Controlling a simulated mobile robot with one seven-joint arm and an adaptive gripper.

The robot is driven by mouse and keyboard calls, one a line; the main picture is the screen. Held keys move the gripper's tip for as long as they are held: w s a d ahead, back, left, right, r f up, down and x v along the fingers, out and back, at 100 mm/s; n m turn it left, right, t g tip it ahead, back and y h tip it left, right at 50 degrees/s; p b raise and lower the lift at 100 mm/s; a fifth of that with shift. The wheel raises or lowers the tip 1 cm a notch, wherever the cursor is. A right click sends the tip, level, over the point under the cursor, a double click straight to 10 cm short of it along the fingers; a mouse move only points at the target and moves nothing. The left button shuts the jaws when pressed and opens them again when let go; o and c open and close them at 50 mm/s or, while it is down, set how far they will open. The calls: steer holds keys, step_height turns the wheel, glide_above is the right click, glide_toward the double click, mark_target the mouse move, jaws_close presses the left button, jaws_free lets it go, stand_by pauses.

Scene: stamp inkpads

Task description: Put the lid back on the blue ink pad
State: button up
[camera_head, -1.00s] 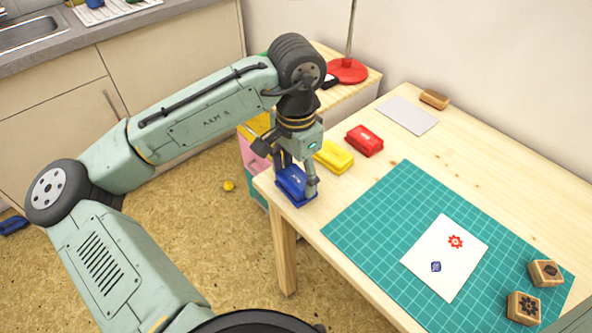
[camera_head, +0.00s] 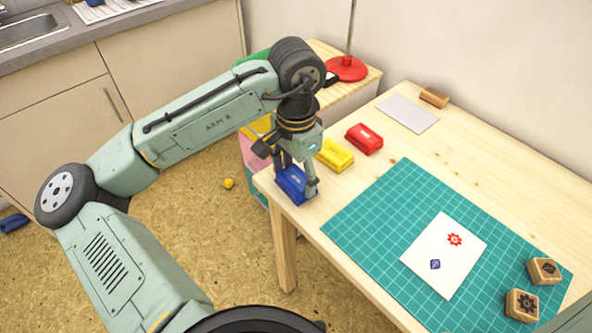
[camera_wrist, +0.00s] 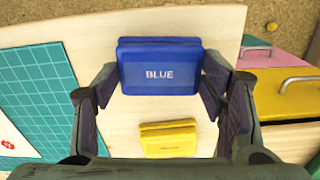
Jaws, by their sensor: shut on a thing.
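The blue lid (camera_wrist: 159,72), marked BLUE, is between the two fingers of my gripper (camera_wrist: 160,88) in the wrist view. A darker blue edge shows just behind it, at the top. In the head view my gripper (camera_head: 296,180) points down at the table's near left corner, shut on the lid's sides. The blue ink pad (camera_head: 292,186) and lid show there as one blue block at table level, partly hidden by the fingers. I cannot tell whether the lid is fully seated.
The closed-looking yellow pad (camera_head: 335,154) and red pad (camera_head: 364,139) stand behind on the wooden table. A green cutting mat (camera_head: 370,215) with a stamped card (camera_head: 445,270) lies to the right. Wooden stamps (camera_head: 523,305) sit at the mat's right end. The table edge is close to my gripper.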

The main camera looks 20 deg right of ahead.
stand_by(0.9)
steer(key=o, duration=0.9)
steer(key=o, duration=0.3)
steer(key=shift+p, duration=0.35)
steer(key=shift+r+p, duration=3.4)
steer(key=shift+r, duration=0.1)
steer(key=shift+f, duration=0.1)
steer(key=shift+c, duration=0.4)
